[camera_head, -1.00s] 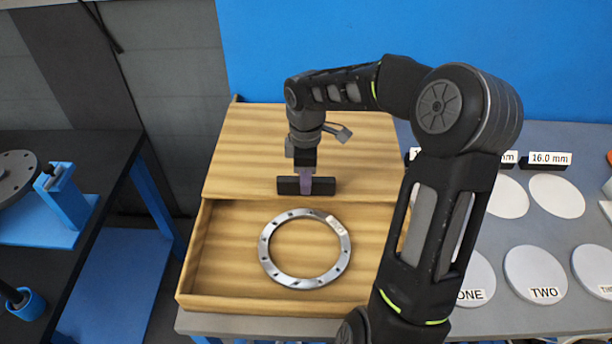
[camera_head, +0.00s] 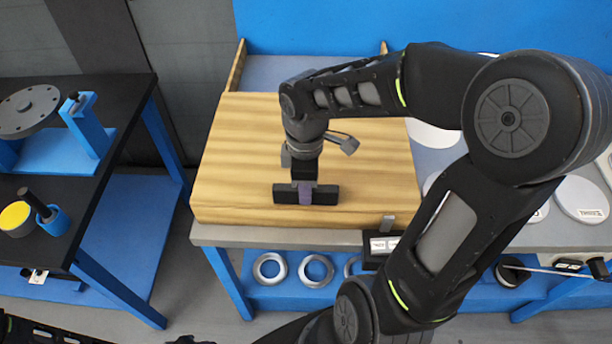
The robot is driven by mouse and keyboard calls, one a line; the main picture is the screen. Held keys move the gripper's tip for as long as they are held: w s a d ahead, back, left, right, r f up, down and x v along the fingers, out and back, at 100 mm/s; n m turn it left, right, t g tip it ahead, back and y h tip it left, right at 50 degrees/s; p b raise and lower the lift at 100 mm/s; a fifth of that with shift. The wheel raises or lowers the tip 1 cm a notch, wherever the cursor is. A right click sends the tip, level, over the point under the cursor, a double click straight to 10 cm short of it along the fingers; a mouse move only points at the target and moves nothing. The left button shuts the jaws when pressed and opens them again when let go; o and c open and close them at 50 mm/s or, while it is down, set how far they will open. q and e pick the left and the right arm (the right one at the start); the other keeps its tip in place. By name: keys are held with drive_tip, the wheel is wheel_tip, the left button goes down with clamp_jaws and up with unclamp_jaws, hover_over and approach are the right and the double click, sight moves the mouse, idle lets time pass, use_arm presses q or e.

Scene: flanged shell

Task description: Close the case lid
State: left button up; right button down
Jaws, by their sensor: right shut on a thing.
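The wooden lid (camera_head: 240,150) of the case lies flat over the case and reaches its front edge. The case's front wall (camera_head: 250,217) shows below it, and the inside of the case is hidden. My left gripper does not show; only dark arm parts appear at the lower left edge.
Two wooden rails stand behind the lid, one at the left (camera_head: 236,66) and one at the right (camera_head: 384,48). White discs (camera_head: 580,198) lie on the grey bench to the right. Metal rings (camera_head: 316,269) rest on a blue shelf below. A black table (camera_head: 95,200) stands left.

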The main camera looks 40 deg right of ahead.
drive_tip(key=shift+s+a, duration=0.2)
drive_tip(key=shift+s, duration=0.05)
drive_tip(key=c, duration=1.2)
unclamp_jaws()
drive_tip(key=shift+r, duration=0.1)
wheel_tip(320, 180, up, 8)
drive_tip(key=shift+f, duration=0.2)
